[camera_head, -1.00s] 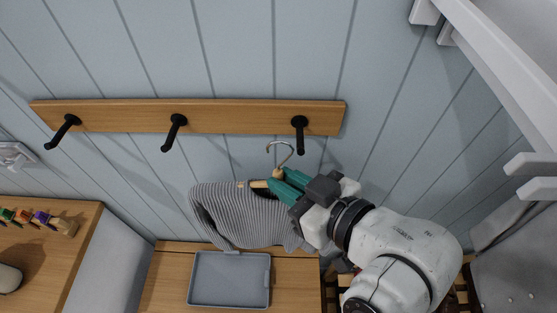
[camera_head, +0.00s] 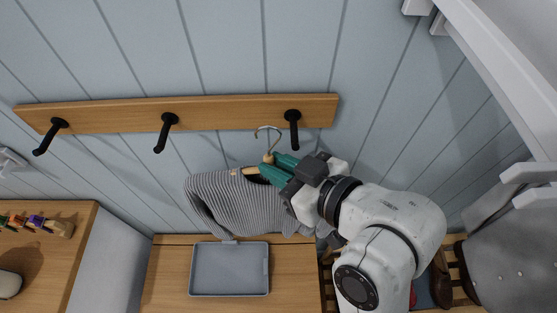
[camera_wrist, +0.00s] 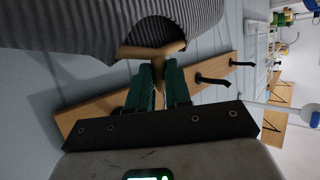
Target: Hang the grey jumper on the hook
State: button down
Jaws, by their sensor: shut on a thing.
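The grey jumper (camera_head: 236,205) is striped and hangs on a wooden hanger (camera_head: 245,171) with a metal hook on top. My gripper (camera_head: 274,168) has green fingers and is shut on the hanger's neck, just below its metal hook (camera_head: 266,130). The wrist view shows the fingers (camera_wrist: 158,85) around the wooden hanger (camera_wrist: 152,51), with the jumper (camera_wrist: 90,22) beyond. The right black hook (camera_head: 292,127) on the wooden rail (camera_head: 230,113) is nearest, a little right of the hanger's hook. The two look apart, but depth is hard to tell.
Two more black hooks, the middle one (camera_head: 166,131) and the left one (camera_head: 50,136), look empty. A grey tray (camera_head: 229,270) lies on the wooden bench (camera_head: 168,272) below the jumper. White rack parts (camera_head: 500,60) stand at the upper right.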

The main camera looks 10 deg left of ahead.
jog(key=shift+r, duration=0.35)
jog(key=s+a+p, duration=0.2)
jog(key=s+a, duration=0.1)
jog(key=a, duration=1.1)
jog(key=shift+s+a+f, duration=0.2)
jog(key=shift+s+a, duration=0.05)
jog(key=shift+a, duration=0.1)
dwell(0.4)
jog(key=shift+f, duration=0.2)
dwell(0.4)
jog(key=shift+s+a+f+b, duration=0.1)
jog(key=shift+a+f+b, duration=0.1)
jog(key=shift+f+b, duration=0.3)
jog(key=shift+a+f+b, duration=0.2)
jog(key=shift+f+b, duration=0.15)
jog(key=shift+f, duration=0.25)
